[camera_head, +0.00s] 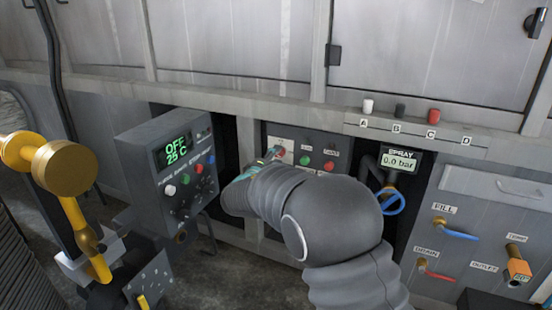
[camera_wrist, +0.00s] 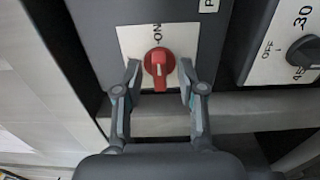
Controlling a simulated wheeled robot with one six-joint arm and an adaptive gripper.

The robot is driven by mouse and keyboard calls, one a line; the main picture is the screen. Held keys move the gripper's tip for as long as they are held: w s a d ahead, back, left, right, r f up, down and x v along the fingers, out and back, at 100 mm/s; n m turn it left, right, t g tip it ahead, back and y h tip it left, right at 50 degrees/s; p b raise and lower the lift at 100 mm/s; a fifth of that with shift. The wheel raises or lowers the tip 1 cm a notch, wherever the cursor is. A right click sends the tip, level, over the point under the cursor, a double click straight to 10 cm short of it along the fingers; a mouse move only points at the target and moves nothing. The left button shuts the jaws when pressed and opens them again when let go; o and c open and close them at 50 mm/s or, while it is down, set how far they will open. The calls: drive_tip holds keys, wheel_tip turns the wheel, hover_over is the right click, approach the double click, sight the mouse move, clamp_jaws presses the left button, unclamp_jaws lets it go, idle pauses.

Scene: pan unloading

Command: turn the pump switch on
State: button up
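The pump switch is a red rotary knob (camera_wrist: 159,68) on a white plate (camera_wrist: 130,40) in the wrist view, with ON lettered above it and a white mark on its face. I cannot tell which setting the mark points to. My gripper (camera_wrist: 159,74) is open, with one fingertip on each side of the knob and narrow gaps visible. In the head view the white plate (camera_head: 280,144) sits at the left of a grey panel, and my arm hides most of the gripper and part of the knob.
A control box (camera_head: 170,165) reading OFF 25 C stands left of my gripper. Green (camera_head: 305,160) and red (camera_head: 329,166) buttons lie to the right of the switch. A ledge (camera_wrist: 240,105) runs below the switch.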

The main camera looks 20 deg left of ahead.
drive_tip(key=s+a, duration=0.1)
drive_tip(key=s, duration=1.1)
